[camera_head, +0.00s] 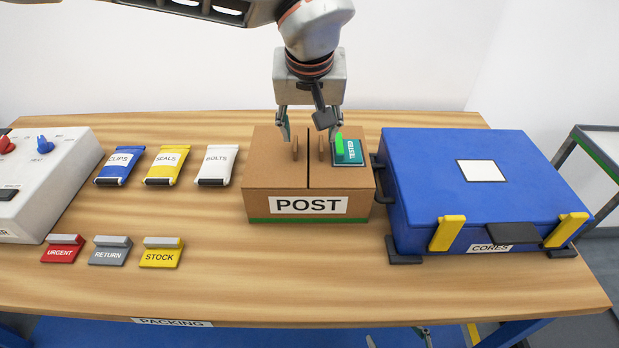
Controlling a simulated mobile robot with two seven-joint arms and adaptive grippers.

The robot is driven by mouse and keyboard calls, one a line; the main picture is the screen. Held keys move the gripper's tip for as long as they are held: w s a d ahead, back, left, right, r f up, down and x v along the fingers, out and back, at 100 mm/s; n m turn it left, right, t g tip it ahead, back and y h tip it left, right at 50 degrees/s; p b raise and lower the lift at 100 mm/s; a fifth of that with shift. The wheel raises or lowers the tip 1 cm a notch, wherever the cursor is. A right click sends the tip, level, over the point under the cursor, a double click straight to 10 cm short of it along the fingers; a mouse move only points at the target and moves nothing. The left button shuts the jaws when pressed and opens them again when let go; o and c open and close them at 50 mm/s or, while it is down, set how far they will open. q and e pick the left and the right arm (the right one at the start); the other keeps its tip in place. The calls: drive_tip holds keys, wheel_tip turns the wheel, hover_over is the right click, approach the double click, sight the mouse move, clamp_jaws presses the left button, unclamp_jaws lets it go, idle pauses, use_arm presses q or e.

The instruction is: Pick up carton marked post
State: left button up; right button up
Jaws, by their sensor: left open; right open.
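The brown carton marked POST (275,175) sits upright near the middle of the table. It has a dark seam across its top, two small upright tabs near the seam and a green stripe along its base. A teal TESTED tag (350,152) with a bright green part lies on its top right. My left gripper (311,130) points down over the carton's top, open, its fingers on either side of the tabs. I cannot tell whether it touches the carton. My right gripper (398,338) barely shows at the bottom edge, low in front of the table, open and empty.
A blue CORES case (430,170) with yellow latches stands close right of the carton. CLIPS (120,165), SEALS (166,164) and BOLTS (217,164) packets lie left. URGENT, RETURN and STOCK tags (161,252) lie front left. A white control box (50,180) stands far left. The table front (310,275) is clear.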

use_arm(q)
drive_tip(key=x, duration=0.5)
drive_tip(key=shift+a, duration=0.1)
clamp_jaws()
drive_tip(key=shift+r, duration=0.1)
drive_tip(key=shift+r, duration=0.15)
